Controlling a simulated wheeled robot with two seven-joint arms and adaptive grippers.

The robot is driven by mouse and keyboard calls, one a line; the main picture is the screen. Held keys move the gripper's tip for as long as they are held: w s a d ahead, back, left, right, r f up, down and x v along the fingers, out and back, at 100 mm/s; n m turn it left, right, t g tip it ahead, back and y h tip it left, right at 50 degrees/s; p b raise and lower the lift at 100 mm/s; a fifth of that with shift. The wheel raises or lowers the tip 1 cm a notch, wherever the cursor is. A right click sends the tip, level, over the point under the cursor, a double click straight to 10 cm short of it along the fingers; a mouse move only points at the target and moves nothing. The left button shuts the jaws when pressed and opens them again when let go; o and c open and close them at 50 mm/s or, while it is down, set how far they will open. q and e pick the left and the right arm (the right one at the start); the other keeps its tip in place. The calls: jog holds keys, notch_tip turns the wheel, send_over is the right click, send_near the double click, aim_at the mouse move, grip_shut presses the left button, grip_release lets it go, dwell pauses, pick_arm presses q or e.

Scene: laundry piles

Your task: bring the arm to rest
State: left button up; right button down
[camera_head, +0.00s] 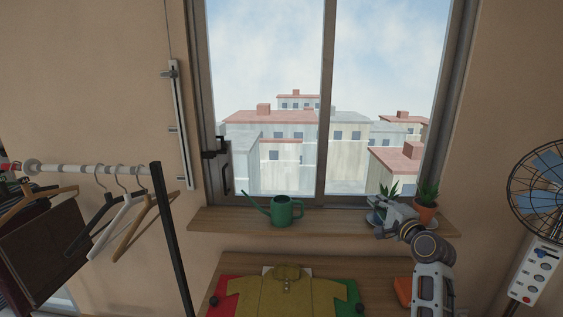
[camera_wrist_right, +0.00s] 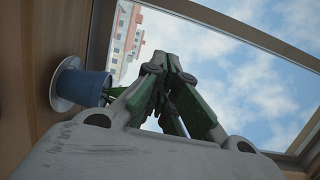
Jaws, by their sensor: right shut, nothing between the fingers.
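My right arm (camera_head: 432,285) rises from the lower right in the head view. Its gripper (camera_head: 384,213) is at the right part of the window sill, in front of a small plant. In the right wrist view the fingers of this gripper (camera_wrist_right: 170,62) come together at the tips, with nothing held between them. The wrist view looks up toward the window and sky. My left gripper does not show in either view.
A green watering can (camera_head: 283,211) stands on the wooden sill (camera_head: 222,221). A terracotta pot (camera_head: 424,213) is close right of the gripper; a blue pot (camera_wrist_right: 84,92) shows in the wrist view. Below lies a yellow shirt (camera_head: 285,292). A fan (camera_head: 540,190) stands right, a clothes rail (camera_head: 90,168) left.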

jog(key=s+a+f+n+g+h, duration=0.1)
jog(key=s+a+f+n+g, duration=0.3)
jog(key=s+f, duration=0.55)
jog(key=s+a+f+n+g, duration=0.2)
jog(key=s+f+n+g, duration=0.35)
jog(key=f, duration=0.65)
jog(key=s+a+f+n+g+h, duration=0.15)
jog(key=s+f+n, duration=0.3)
jog(key=s, duration=0.75)
jog(key=s+f+n+g+h, duration=0.1)
jog(key=s+f+n+g, duration=0.4)
jog(key=s, duration=0.7)
notch_tip(320, 180, down, 33)
jog(key=s+m, duration=0.1)
jog(key=s, duration=0.1)
jog(key=s+d+f, duration=0.2)
jog(key=s+f, duration=0.8)
jog(key=s, duration=0.1)
jog(key=s+d+f, duration=0.2)
jog(key=s+f, duration=0.8)
jog(key=s, duration=0.1)
jog(key=shift+s+f+g, duration=0.3)
jog(key=shift+f, duration=0.05)
